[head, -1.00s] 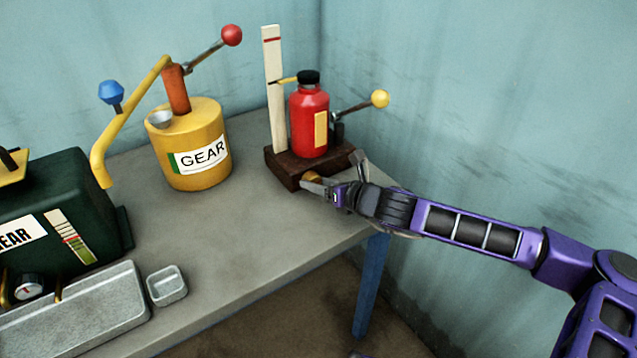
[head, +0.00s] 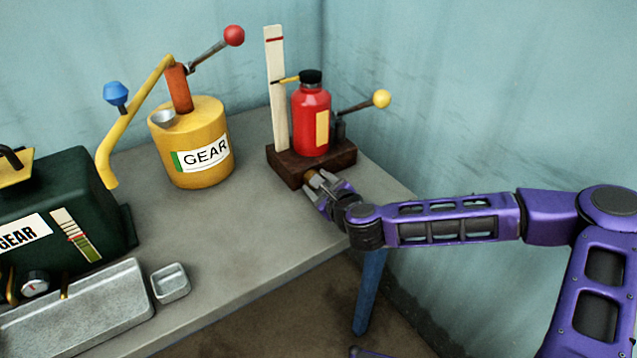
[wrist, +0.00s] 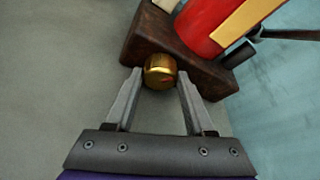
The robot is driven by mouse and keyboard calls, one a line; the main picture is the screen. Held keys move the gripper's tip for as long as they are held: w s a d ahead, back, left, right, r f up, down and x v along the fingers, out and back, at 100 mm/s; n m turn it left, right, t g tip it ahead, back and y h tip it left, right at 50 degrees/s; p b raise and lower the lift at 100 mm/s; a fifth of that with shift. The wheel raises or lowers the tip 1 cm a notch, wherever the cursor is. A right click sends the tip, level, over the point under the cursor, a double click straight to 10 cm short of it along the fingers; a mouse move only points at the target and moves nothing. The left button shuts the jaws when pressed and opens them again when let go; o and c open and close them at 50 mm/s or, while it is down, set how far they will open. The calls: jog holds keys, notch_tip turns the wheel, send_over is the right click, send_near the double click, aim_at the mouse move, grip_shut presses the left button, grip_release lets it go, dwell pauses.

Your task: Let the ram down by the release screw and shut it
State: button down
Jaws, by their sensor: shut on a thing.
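The red jack's bottle-shaped body (head: 311,122) stands upright on a dark brown base (head: 289,170) at the back right of the table. A yellow pointer near its black top (head: 311,77) reaches to a pale upright scale (head: 277,95), below the scale's red line. The brass release screw (wrist: 160,71) sticks out of the base's near side. My gripper (head: 317,184) is at this screw, and in the wrist view its two fingers (wrist: 158,82) are shut on the knob from both sides. The screw is mostly hidden by the fingers in the head view.
A yellow GEAR can (head: 196,140) with a red-knobbed lever stands left of the jack. A dark green box (head: 65,220), a grey tray (head: 110,300) and a small metal cup (head: 171,283) are further left. A yellow-knobbed lever (head: 381,98) extends right of the jack.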

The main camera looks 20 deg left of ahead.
jog(key=shift+n+t, duration=0.4)
jog(key=shift+n, duration=0.1)
jog(key=shift+c, duration=1.3)
grip_release()
jog(key=m+g, duration=0.2)
jog(key=m, duration=0.1)
jog(key=shift+w+d+y, duration=0.1)
jog(key=shift+d+y, duration=0.05)
jog(key=shift+y, duration=0.25)
jog(key=m+g+y, duration=0.1)
jog(key=m, duration=0.1)
jog(key=m+g+y+b, duration=0.1)
jog(key=m, duration=0.1)
jog(key=shift+w+d+f, duration=0.1)
jog(key=shift+w+f, duration=0.05)
jog(key=p+v, duration=0.3)
jog(key=v, duration=1.4)
jog(key=shift+r, duration=0.3)
